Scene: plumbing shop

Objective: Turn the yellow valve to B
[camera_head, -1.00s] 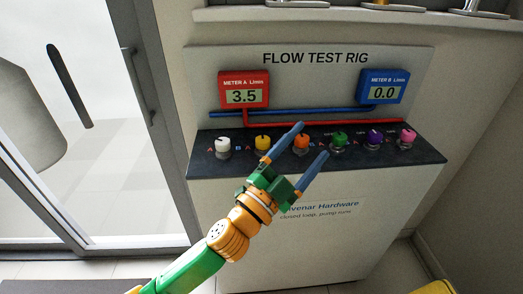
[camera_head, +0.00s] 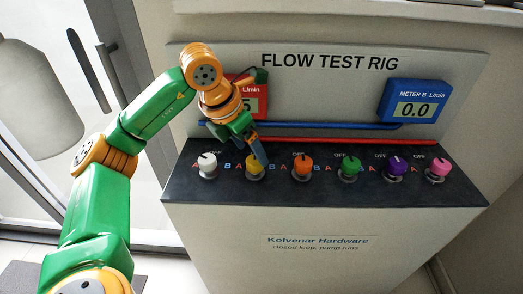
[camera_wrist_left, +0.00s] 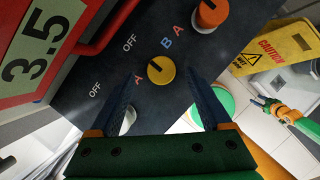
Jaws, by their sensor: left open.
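The yellow valve (camera_head: 255,174) is a round knob on the dark sloping panel, second from the left. In the left wrist view the yellow valve (camera_wrist_left: 161,72) shows a dark pointer mark aimed toward its OFF label, with A and B on either side. My left gripper (camera_head: 259,154) reaches down over it and partly covers it. In the left wrist view my left gripper (camera_wrist_left: 160,88) is open, with the knob between and just beyond the fingertips. I cannot tell any contact. My right gripper (camera_wrist_left: 265,104) shows small at the right of that view; its jaws are unclear.
The white valve (camera_head: 207,164) and orange valve (camera_head: 302,166) flank the yellow one; green, purple and pink valves follow. Red meter A (camera_wrist_left: 38,50) reads 3.5; blue meter B (camera_head: 414,101) reads 0.0. Pipes run behind the valves. A yellow caution sign (camera_wrist_left: 272,47) stands beyond.

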